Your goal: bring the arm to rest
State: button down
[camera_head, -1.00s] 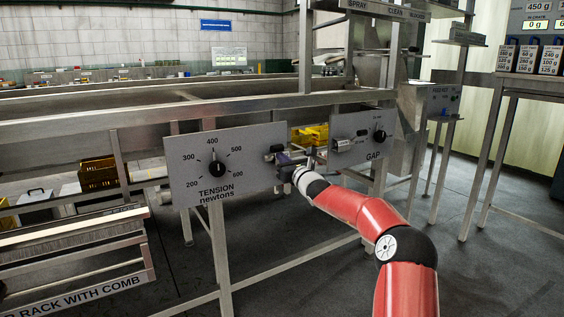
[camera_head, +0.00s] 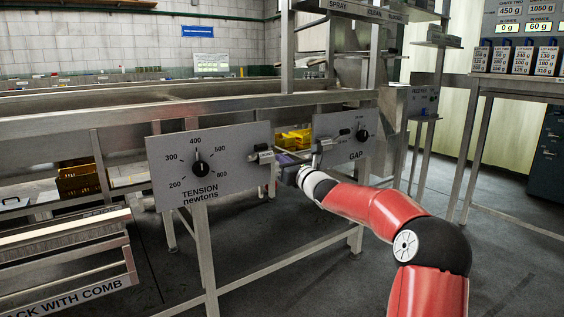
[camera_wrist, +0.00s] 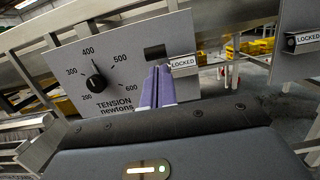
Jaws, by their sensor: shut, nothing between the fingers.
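My gripper (camera_wrist: 157,88) shows in the wrist view as two purple-grey fingers pressed together, with nothing between them. In the head view my gripper (camera_head: 284,160) is at the end of my red arm, in front of the gap between the two panels. The tension panel (camera_head: 168,183) is at the left, its black knob (camera_head: 198,167) pointing about at 400. In the wrist view the fingertips overlap the panel's lower right part, by a label reading LOCKED (camera_wrist: 183,63). I cannot tell whether they touch it.
The gap panel (camera_head: 345,126) with its knob is just right of my gripper. A steel frame (camera_head: 205,250) stands under the panels. A comb rack (camera_head: 70,290) is at lower left. Yellow crates (camera_head: 295,138) lie behind. Open floor (camera_head: 420,200) is at the right.

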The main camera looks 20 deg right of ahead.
jog(key=s+a+f+n+g+y, duration=0.1)
jog(key=s+a+n+g+y, duration=0.2)
jog(key=a+n, duration=0.45)
jog(key=s+a+n+g+y, duration=0.1)
jog(key=s+a+n+g, duration=0.3)
jog(key=a, duration=0.6)
jog(key=s+a+f+n+g+h, duration=0.1)
jog(key=s+a+f+n+g, duration=0.15)
jog(key=s+a+n, duration=0.4)
jog(key=s+a+f+n+g+h, duration=0.1)
jog(key=s+f+n+g, duration=0.2)
jog(key=s, duration=0.6)
jog(key=s+d+f+n+h, duration=0.2)
jog(key=s+d+f+n, duration=0.1)
jog(key=s, duration=0.6)
jog(key=s+d+f+n+g+h, duration=0.1)
jog(key=s+d+f+n+h, duration=0.1)
jog(key=s, duration=0.7)
jog(key=s+d+f+n+h, duration=0.3)
jog(key=s+d+f+n, duration=0.1)
jog(key=s+n, duration=0.3)
jog(key=s+d, duration=0.1)
jog(key=s, duration=0.1)
jog(key=shift+s+d, duration=0.15)
jog(key=shift+s, duration=0.15)
jog(key=shift+f, duration=0.1)
